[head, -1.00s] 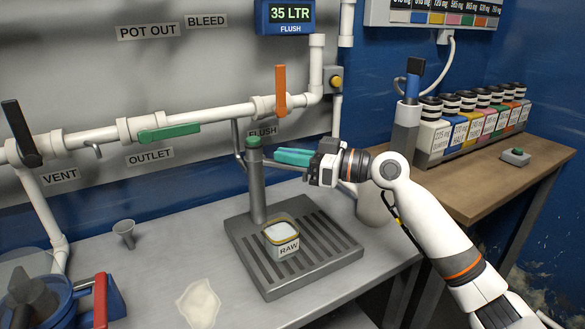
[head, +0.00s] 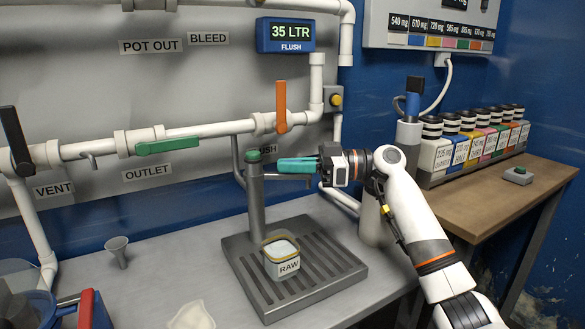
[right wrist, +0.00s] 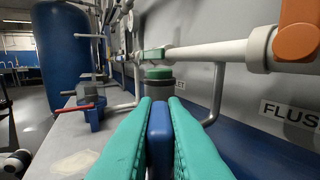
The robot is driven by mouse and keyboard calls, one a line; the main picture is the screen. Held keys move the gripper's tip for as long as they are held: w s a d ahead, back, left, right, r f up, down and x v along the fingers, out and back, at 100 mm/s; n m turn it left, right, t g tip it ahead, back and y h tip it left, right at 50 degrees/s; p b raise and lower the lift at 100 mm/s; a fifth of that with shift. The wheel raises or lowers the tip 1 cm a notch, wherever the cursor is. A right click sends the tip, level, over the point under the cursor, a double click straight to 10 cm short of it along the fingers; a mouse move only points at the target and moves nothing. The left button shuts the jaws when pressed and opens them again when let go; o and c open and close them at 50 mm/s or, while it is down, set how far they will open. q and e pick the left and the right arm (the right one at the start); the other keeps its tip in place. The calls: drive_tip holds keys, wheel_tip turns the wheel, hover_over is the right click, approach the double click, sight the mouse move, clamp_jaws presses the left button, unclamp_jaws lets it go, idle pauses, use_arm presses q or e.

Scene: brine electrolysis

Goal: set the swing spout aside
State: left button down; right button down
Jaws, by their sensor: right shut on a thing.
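The swing spout is a grey post (head: 256,195) with a green cap (head: 254,155), rising from the back left of a slotted metal drip tray (head: 355,270). Its thin grey arm reaches right from the post, partly hidden by my right gripper (head: 298,166). In the right wrist view, a blue bar (right wrist: 159,140) lies between the fingers, in line with the green-capped post (right wrist: 159,82). My left gripper is not in view.
A square jar labelled RAW (head: 282,260) stands on the tray, below the spout. A white pipe with an orange handle (head: 281,107) and a green handle (head: 167,145) runs behind. A small funnel (head: 118,252) stands left. Several labelled bottles (head: 470,145) line the right bench.

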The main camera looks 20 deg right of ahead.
drive_tip(key=shift+w, duration=0.1)
idle(0.4)
drive_tip(key=c, duration=1.5)
unclamp_jaws()
drive_tip(key=shift+d, duration=0.1)
drive_tip(key=v, duration=1.2)
drive_tip(key=shift+w, duration=0.15)
